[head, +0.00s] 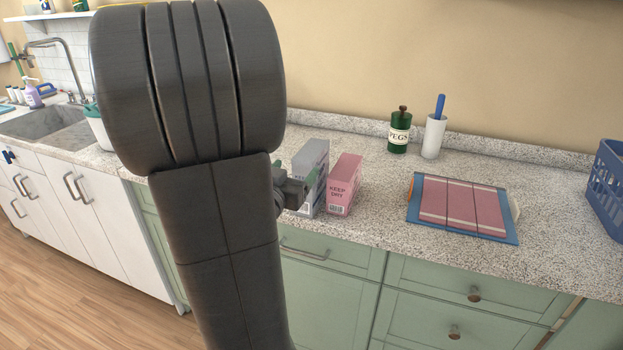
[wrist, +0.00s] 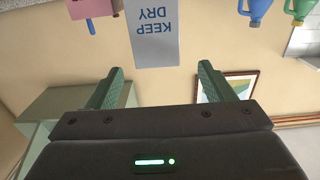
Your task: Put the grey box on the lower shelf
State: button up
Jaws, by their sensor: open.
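The grey box (head: 313,158) stands upright on the speckled counter, left of a pink box (head: 343,182). My gripper (head: 298,188) is at the front of the grey box in the head view, partly hidden by my arm. In the wrist view, which is upside down, the grey box (wrist: 155,38) shows its "KEEP DRY" lettering. There the two green fingers of my gripper (wrist: 160,70) are spread wide and empty, with the box's near edge between the tips.
A green pegs jar (head: 399,135) and a white holder with a blue handle (head: 434,136) stand at the back. A folded striped cloth on a blue mat (head: 463,236) lies to the right, near a blue basket (head: 607,185). A sink (head: 45,130) is at left.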

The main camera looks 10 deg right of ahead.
aim_at(309, 152)
jog(key=x, duration=0.4)
jog(key=shift+f+p+x, duration=0.15)
jog(key=shift+p+x, duration=0.05)
jog(key=shift+x, duration=1.1)
jog(key=shift+f+p+x, duration=0.1)
jog(key=shift+p+x, duration=0.05)
jog(key=shift+x, duration=1.15)
jog(key=shift+s+d, duration=0.1)
jog(key=shift+d, duration=0.05)
jog(key=shift+r, duration=0.1)
grip_shut()
